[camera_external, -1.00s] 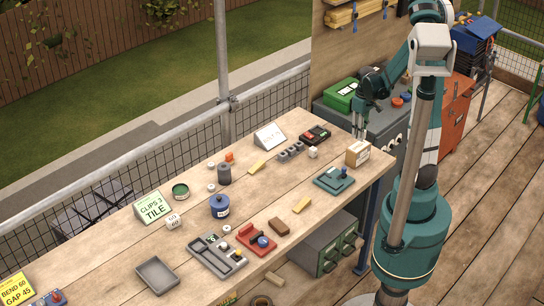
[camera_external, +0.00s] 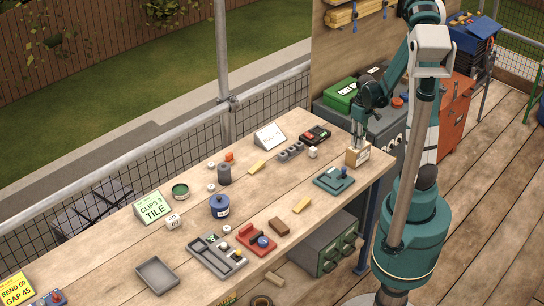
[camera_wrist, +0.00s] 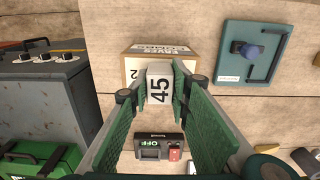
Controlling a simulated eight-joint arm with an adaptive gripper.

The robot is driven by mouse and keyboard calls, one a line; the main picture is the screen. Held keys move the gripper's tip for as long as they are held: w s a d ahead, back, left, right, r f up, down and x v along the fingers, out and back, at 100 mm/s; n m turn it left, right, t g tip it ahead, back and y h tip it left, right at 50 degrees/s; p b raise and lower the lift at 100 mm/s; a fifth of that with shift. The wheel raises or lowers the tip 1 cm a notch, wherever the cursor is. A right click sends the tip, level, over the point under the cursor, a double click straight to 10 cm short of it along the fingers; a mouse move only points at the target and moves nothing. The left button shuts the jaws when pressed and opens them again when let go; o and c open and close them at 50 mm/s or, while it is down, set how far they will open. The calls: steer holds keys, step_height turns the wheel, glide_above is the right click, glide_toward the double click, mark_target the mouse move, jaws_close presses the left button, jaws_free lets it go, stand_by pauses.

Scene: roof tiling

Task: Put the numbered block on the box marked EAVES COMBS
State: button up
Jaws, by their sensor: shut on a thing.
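The white numbered block (camera_wrist: 159,86), showing 45, is between the green pads of my gripper (camera_wrist: 158,92) in the wrist view. My gripper is shut on it. The brown cardboard box marked EAVES COMBS (camera_wrist: 157,49) lies directly beyond the block, with its lettered edge uppermost in that view. A white surface with a 2 shows just left of the block. In the external view my gripper (camera_external: 358,143) points down at the top of the box (camera_external: 357,158), at the bench's far right corner. The block is hard to make out there, and I cannot tell whether it touches the box.
A teal plate with a blue knob (camera_external: 334,178) lies in front of the box. A black device with a red button (camera_external: 315,134) and a small white cube (camera_external: 313,152) are to the left. A grey cabinet with a green case (camera_external: 341,97) stands behind.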

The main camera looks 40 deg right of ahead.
steer(key=shift+f, duration=0.15)
steer(key=o, duration=0.9)
steer(key=shift+r, duration=0.2)
steer(key=shift+r+p, duration=0.65)
steer(key=shift+r, duration=5.3)
steer(key=s+a+r+t, duration=0.1)
steer(key=a+r+t, duration=0.1)
steer(key=a+r, duration=0.3)
steer(key=s+a+r+t, duration=0.1)
steer(key=a+r, duration=0.4)
steer(key=a, duration=0.6)
steer(key=s+a+r+t, duration=0.1)
steer(key=a+r+t, duration=0.3)
steer(key=a, duration=0.4)
steer(key=shift+s+r, duration=0.1)
steer(key=shift+r, duration=0.4)
